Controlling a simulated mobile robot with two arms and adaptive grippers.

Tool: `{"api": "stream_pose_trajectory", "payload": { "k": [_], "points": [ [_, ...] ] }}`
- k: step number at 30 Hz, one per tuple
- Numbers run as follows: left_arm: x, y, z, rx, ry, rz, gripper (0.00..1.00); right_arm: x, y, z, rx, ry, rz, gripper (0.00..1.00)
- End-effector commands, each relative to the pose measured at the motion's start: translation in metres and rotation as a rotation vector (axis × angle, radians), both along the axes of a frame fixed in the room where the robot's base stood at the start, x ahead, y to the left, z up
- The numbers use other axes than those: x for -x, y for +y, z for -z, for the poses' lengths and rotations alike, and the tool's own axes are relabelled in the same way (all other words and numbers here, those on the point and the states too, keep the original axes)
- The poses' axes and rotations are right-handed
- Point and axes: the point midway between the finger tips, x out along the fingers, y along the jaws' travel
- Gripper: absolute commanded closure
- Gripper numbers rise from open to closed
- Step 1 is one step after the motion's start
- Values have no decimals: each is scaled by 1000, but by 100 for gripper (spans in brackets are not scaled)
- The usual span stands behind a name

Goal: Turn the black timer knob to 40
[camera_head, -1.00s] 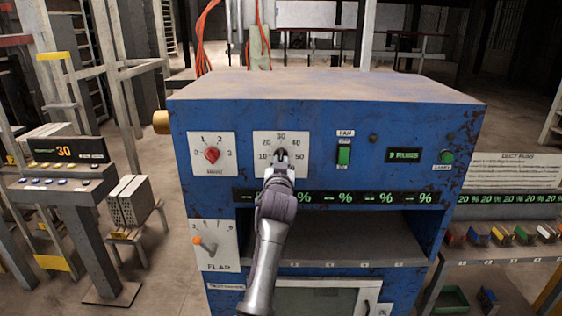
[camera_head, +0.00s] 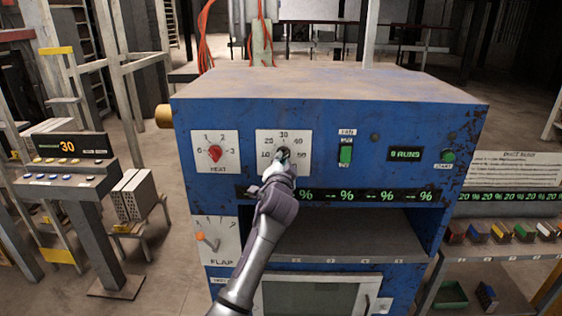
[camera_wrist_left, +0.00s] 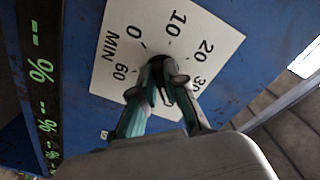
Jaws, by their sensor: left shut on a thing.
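The black timer knob (camera_wrist_left: 160,75) sits at the centre of a white dial plate (camera_head: 296,137) on the front of the blue machine. The plate carries numbers around the knob; 0, 10, 20, 30 and 60 and the word MIN show in the left wrist view. My left gripper (camera_wrist_left: 168,92) is shut on the knob, with its fingers around it. In the head view my left gripper (camera_head: 283,160) covers most of the knob and the lower part of the dial. I cannot tell which number the knob points to. My right gripper is not in view.
A red knob (camera_head: 214,153) on a HEAT dial is to the left. A green switch (camera_head: 345,153) and a green button (camera_head: 447,156) are to the right. A FLAP lever (camera_head: 205,241) is lower left. A panel showing 30 (camera_head: 67,146) stands left of the machine.

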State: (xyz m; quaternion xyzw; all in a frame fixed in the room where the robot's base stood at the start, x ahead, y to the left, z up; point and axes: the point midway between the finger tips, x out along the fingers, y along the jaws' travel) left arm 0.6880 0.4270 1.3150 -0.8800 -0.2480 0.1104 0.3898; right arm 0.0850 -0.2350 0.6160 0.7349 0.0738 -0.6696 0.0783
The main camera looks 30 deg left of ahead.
Motion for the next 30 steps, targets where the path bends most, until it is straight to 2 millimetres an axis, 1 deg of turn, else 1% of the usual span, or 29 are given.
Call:
{"api": "stream_pose_trajectory", "payload": {
  "k": [1,18,19,21,23,30],
  "points": [
    [0,1,-8,-17,-9,2,100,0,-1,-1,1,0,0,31],
    [0,1,-9,-40,5,1,100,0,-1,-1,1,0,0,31],
    [0,1,-9,-40,5,1,83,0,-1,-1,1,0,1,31],
    [0,1,-8,-39,5,0,71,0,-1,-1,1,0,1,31],
    [0,1,-7,-38,7,0,62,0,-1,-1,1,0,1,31],
    [0,1,-3,-35,14,0,62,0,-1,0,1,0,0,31]
  ]
}}
